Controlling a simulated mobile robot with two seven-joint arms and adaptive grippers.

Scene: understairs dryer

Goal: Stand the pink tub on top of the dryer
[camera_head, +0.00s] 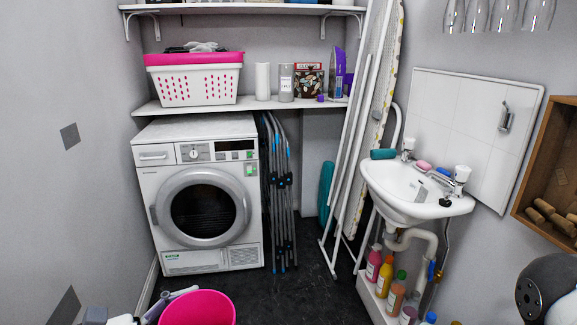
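The pink tub (198,309) is at the bottom edge of the head view, in front of the dryer, with its lower part cut off. My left gripper (166,303) is at the tub's left rim, close to it or touching; I cannot tell whether its fingers are closed on the rim. The white dryer (200,197) stands on the floor at the left, its round door shut. Its top (195,128) is bare, below a shelf. My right gripper is out of view; only a part of my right arm shows at the bottom right.
The shelf (250,104) above the dryer holds a white basket with a pink rim (194,78) and several boxes and jars. A folded drying rack (279,190) stands right of the dryer. A sink (412,187) with bottles below is at right. Dark floor (300,300) is clear in the middle.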

